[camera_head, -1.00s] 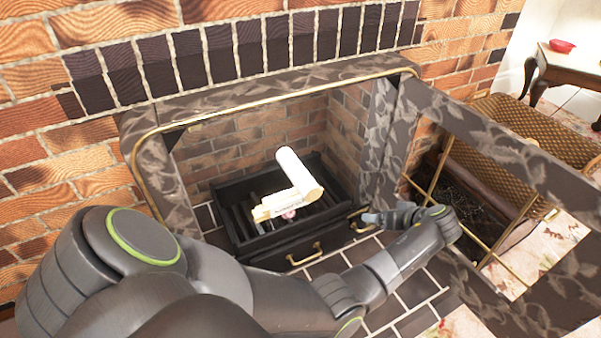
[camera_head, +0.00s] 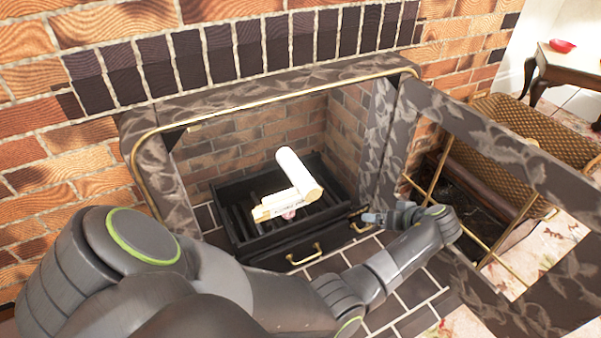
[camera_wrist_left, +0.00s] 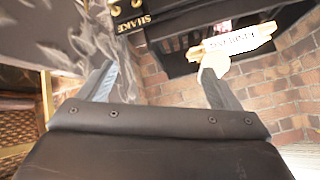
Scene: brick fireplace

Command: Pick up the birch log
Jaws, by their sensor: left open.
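A pale, whitish birch log (camera_head: 298,173) lies tilted in the dark fireplace grate in the head view. It rests by a bundle of lighter split wood (camera_head: 280,205) with a printed label. The labelled wood also shows in the left wrist view (camera_wrist_left: 240,42), at the upper right. My left gripper (camera_head: 370,217) is at the fireplace's front right, pointing left, apart from the log. In the left wrist view its two fingers (camera_wrist_left: 158,82) stand wide apart with nothing between them. A pale piece shows behind the right finger; I cannot tell whether it is the log. My right gripper is out of view.
The black grate (camera_head: 240,235) has a front with brass handles (camera_head: 304,255). The marbled fireplace surround (camera_head: 150,165) frames the opening. Dark tiles lie in front.

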